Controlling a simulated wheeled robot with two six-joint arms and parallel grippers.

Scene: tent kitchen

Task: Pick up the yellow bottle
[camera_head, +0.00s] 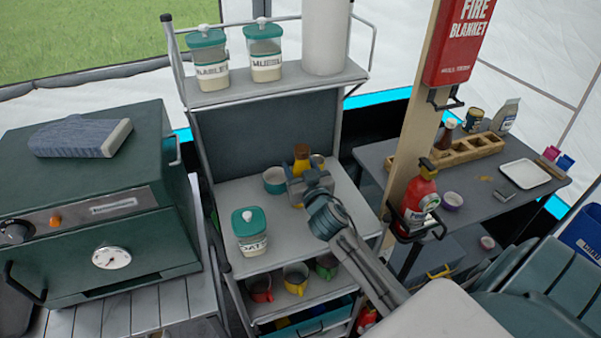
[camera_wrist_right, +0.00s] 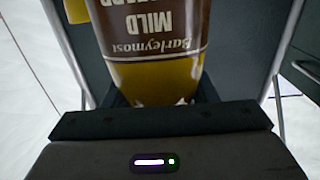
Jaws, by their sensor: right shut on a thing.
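The yellow bottle (camera_head: 302,154) shows in the head view on the middle shelf of the rack, its top above my gripper. In the right wrist view the bottle (camera_wrist_right: 158,75) fills the upper middle, with a brown label reading "Barleymost ... Mild" upside down. My right gripper (camera_head: 304,182) is shut on the bottle; the fingers hide its lower part in the head view. I cannot tell whether its base touches the shelf. My left gripper is not in view.
A teal-lidded jar (camera_head: 250,232) stands at the shelf's front left. The upper shelf (camera_head: 290,87) overhangs behind.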

